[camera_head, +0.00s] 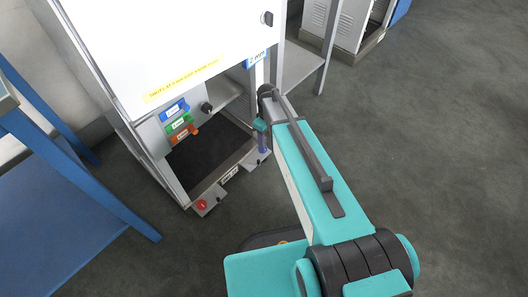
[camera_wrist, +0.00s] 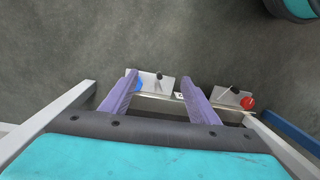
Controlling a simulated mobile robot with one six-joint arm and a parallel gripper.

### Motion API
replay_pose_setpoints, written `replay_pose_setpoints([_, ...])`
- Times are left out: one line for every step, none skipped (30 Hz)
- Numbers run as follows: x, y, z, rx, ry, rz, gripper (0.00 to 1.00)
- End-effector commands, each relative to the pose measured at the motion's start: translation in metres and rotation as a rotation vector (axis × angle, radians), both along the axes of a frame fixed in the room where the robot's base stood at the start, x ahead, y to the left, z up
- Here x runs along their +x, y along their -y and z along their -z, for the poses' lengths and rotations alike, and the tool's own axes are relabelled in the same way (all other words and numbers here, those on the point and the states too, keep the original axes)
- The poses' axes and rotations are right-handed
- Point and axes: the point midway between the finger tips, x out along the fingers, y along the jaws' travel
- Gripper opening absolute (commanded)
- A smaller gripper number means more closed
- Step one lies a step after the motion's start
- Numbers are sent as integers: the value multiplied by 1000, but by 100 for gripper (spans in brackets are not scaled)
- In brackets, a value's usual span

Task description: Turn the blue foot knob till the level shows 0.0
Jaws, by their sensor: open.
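The blue foot knob (camera_wrist: 139,85) shows in the wrist view at the left foot plate, partly covered by my left finger. In the head view I cannot make it out behind my arm and fingers. My gripper (camera_wrist: 158,75) is open, its two purple fingers apart with nothing held between them. The left fingertip overlaps the knob in the picture; I cannot tell whether they touch. In the head view my gripper (camera_head: 263,143) is low at the frame's front right corner. A small white label or display (camera_head: 229,174) sits on the front bottom rail; its reading is too small to tell.
A red knob (camera_head: 202,204) is at the other front foot; it also shows in the wrist view (camera_wrist: 248,103). The white cabinet (camera_head: 170,40) stands above, with blue, green and orange tags (camera_head: 180,122). A blue table (camera_head: 60,230) is at left.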

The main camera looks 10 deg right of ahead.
Motion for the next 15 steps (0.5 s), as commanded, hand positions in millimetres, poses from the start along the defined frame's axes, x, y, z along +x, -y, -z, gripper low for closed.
replay_pose_setpoints([10, 0, 11, 2, 11, -16, 55])
replay_pose_setpoints([14, 0, 13, 3, 17, -25, 55])
replay_pose_setpoints([20, -1, 15, 4, 23, -37, 55])
replay_pose_setpoints([24, -1, 17, 5, 29, -47, 55])
replay_pose_setpoints([29, -1, 18, 5, 35, -56, 55])
replay_pose_setpoints([34, -1, 20, 6, 42, -68, 55])
replay_pose_setpoints([38, -1, 21, 7, 47, -78, 55])
replay_pose_setpoints([43, -1, 23, 8, 52, -88, 55])
replay_pose_setpoints([48, -1, 24, 9, 59, -100, 55])
replay_pose_setpoints([52, -1, 25, 9, 65, -109, 55])
replay_pose_setpoints([56, -1, 27, 10, 71, -119, 55])
replay_pose_setpoints([61, -1, 28, 10, 76, -130, 55])
replay_pose_setpoints([64, -2, 28, 10, 81, -138, 55])
replay_pose_setpoints([68, -2, 29, 11, 85, -146, 55])
replay_pose_setpoints([72, -2, 29, 11, 91, -155, 55])
